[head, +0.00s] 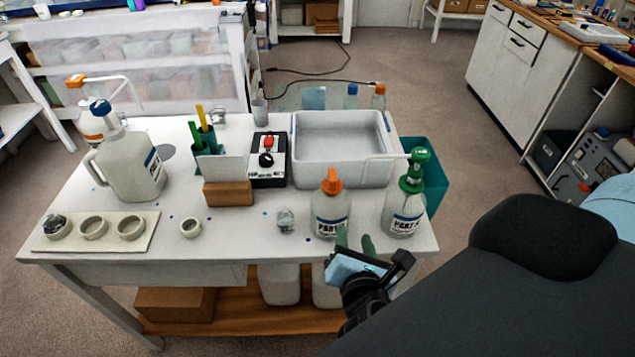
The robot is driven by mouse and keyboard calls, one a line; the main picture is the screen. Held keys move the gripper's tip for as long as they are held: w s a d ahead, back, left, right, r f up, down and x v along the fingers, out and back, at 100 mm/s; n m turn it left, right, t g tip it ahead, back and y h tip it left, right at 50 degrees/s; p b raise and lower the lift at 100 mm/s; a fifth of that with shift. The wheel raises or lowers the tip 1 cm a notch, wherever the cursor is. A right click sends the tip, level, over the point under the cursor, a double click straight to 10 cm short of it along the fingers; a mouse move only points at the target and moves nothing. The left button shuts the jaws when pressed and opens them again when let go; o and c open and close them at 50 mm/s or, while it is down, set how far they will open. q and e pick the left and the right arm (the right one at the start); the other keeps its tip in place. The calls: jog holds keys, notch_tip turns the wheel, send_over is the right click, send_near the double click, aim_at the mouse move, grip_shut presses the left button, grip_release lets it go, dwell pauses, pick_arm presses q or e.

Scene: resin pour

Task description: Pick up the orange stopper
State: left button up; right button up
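The orange stopper (331,182) sits on top of a squat white bottle (330,213) labelled "PART", with the rest of the label too small to read. The bottle stands upright near the front edge of the white table (250,228). My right gripper (355,240) is at the table's front edge, below and slightly right of this bottle in the picture. Its two green fingertips are apart, and nothing shows between them. Whether the fingertips touch the bottle I cannot tell. My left gripper is not in view.
A green-pump bottle (405,205) stands close right of the stoppered bottle, and a small clear lump (285,219) lies to its left. A grey-white basin (343,175) is behind. A tray (95,246) with small cups is at the left front. A white jug (135,170) stands farther back.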

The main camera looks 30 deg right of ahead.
aim_at(333, 186)
jog(key=w+r+n+t, duration=0.1)
jog(key=r+n, duration=0.1)
jog(key=w+a+r+n+t+h, duration=0.1)
jog(key=r, duration=0.1)
jog(key=w+r+n+t, duration=0.1)
jog(key=r+n, duration=0.1)
jog(key=r, duration=0.1)
jog(key=shift+w+a+n, duration=0.15)
jog(key=shift+w+n, duration=0.15)
jog(key=shift+x, duration=3.95)
jog(key=shift+a+f, duration=0.1)
jog(key=shift+a, duration=0.15)
grip_shut()
